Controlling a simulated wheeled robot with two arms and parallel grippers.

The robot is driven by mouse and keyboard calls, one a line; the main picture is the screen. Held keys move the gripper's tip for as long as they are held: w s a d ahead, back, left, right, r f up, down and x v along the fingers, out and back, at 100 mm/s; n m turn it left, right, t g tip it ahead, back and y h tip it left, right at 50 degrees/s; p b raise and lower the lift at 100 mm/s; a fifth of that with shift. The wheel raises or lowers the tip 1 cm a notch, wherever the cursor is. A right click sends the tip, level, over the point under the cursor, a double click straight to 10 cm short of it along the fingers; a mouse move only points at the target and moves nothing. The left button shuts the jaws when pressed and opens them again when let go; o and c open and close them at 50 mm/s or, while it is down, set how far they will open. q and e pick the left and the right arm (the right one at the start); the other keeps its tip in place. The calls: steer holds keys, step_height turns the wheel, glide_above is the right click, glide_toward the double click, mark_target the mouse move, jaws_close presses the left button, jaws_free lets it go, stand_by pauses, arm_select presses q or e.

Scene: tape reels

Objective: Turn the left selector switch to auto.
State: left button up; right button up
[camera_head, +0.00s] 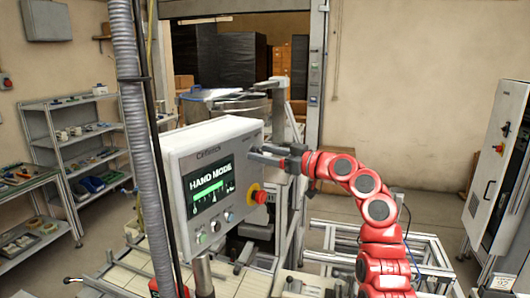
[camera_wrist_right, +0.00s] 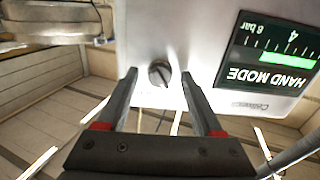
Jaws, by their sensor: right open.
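A grey control panel (camera_head: 218,150) stands left of centre in the head view. Its screen (camera_head: 211,187) reads HAND MODE. Small controls (camera_head: 221,221) sit below the screen, too small to read their settings. The right wrist view shows the panel upside down, with a dark round selector knob (camera_wrist_right: 159,73) beside the screen (camera_wrist_right: 268,60). The knob's ridge is slightly tilted. My right gripper (camera_wrist_right: 160,76) is open, its fingertips on either side of the knob in that picture; I cannot tell whether they touch it. In the head view the right gripper (camera_head: 265,157) covers that spot. My left gripper is out of view.
A red emergency button on a yellow base (camera_head: 260,197) sits at the panel's right edge, below my right gripper. A grey corrugated hose (camera_head: 137,120) hangs in front of the panel's left side. Shelves (camera_head: 85,140) stand left; a white cabinet (camera_head: 497,165) stands right.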

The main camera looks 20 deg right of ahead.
jaws_close()
